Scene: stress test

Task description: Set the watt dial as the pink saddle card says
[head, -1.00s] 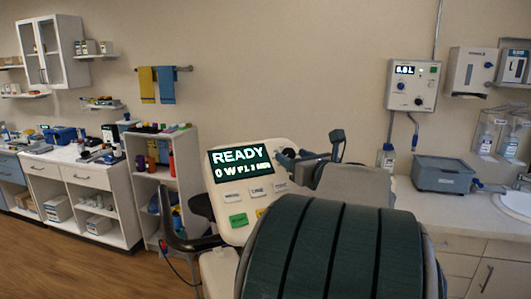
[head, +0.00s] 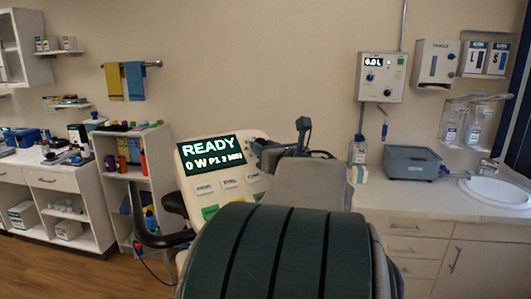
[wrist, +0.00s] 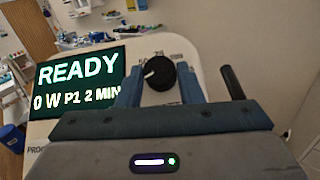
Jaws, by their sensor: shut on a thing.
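The watt dial (wrist: 160,73) is a black round knob with a white mark, at the top centre of the wrist view. My gripper (wrist: 162,88) has its two blue fingers on either side of the knob and is shut on it. In the head view my gripper (head: 260,148) is at the console's upper right, and I cannot make out the knob. The console screen (head: 211,153) reads READY, 0 W, P1 2 MIN, and the same text shows in the wrist view (wrist: 78,82). I cannot make out a pink saddle card in either view.
The pale console (head: 250,190) has white keys and a green key (head: 210,211); my arm covers its lower right. A counter with a grey-blue box (head: 411,163) and sink (head: 500,190) is at right, open shelves (head: 133,180) at left.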

